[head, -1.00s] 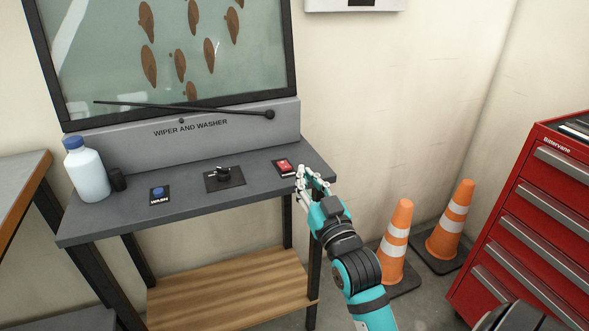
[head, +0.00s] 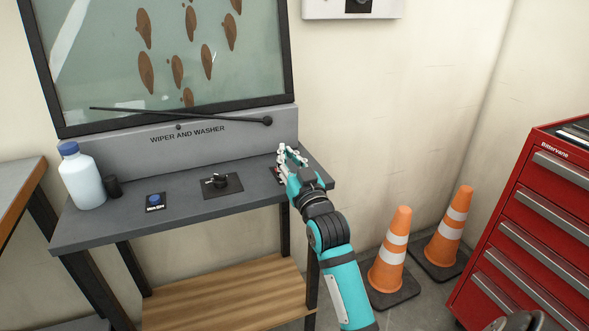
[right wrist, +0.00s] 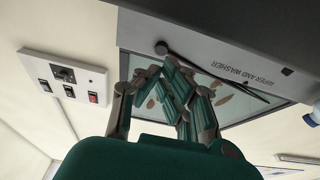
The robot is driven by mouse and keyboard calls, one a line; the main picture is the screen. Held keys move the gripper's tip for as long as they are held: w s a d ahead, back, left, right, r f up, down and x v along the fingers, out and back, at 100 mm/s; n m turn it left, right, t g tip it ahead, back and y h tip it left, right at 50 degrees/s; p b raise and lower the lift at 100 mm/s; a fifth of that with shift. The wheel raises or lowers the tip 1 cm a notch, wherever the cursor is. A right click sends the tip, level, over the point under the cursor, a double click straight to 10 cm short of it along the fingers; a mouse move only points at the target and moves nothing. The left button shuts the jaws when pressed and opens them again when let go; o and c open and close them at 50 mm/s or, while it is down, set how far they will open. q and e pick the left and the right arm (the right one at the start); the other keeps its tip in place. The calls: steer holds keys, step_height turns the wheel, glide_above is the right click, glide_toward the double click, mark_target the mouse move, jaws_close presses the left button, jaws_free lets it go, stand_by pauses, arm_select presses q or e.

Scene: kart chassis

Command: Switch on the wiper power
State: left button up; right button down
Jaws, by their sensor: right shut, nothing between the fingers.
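The wiper and washer bench (head: 120,222) stands at the left in the head view. My right gripper (head: 290,156) is shut and empty at the bench's right end. It covers most of the red rocker switch (head: 278,171), of which only a sliver shows; I cannot tell whether they touch or how the rocker is set. A black rotary knob (head: 220,182) on a dark plate and a blue WASH button (head: 155,199) sit to its left. The wiper arm (head: 190,112) lies across the bottom of the brown-spotted glass (head: 110,60). My left gripper is not in view.
A white bottle (head: 84,180) and a black cap (head: 113,187) stand at the bench's left. Traffic cones (head: 393,250) and a red tool cabinet (head: 535,220) are at the right. A wall panel with a red switch (right wrist: 93,98) shows in the right wrist view.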

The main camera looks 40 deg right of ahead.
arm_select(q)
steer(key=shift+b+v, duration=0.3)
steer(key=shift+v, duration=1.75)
arm_select(e)
steer(key=shift+s+f, duration=0.15)
steer(key=shift+f, duration=0.65)
steer(key=shift+s+f, duration=0.15)
steer(key=shift+f, duration=0.65)
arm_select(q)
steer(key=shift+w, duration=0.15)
arm_select(e)
steer(key=shift+f, duration=0.1)
